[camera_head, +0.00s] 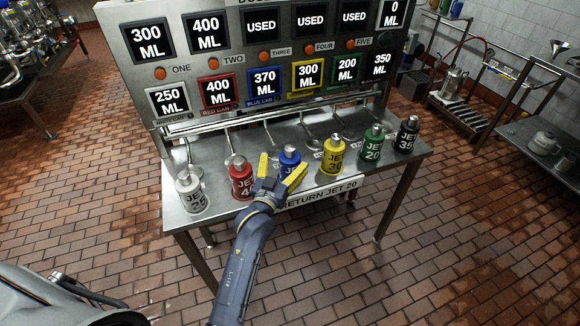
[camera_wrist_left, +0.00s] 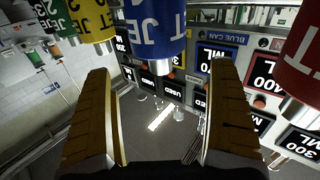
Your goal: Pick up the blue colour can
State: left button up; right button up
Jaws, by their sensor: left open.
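The blue can (camera_head: 289,159) stands upright on the steel table, in the row of colour cans, with its lower part partly hidden by my gripper. My left gripper (camera_head: 282,166) is open, its yellow fingers spread on either side of the can's front. In the left wrist view, which is upside down, the blue can (camera_wrist_left: 157,24) shows between and beyond the open fingers of the left gripper (camera_wrist_left: 160,72). I cannot tell whether a finger touches it. My right gripper is not in view.
The red can (camera_head: 241,178) stands close on the left and the yellow can (camera_head: 332,156) on the right. White (camera_head: 191,192), green (camera_head: 371,143) and black (camera_head: 406,135) cans share the table (camera_head: 228,207). A display panel (camera_head: 238,60) with a rail stands behind.

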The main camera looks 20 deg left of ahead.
aim_at(288, 155)
pick_arm(q)
jog(key=shift+w, duration=3)
jog(key=c, duration=1.7)
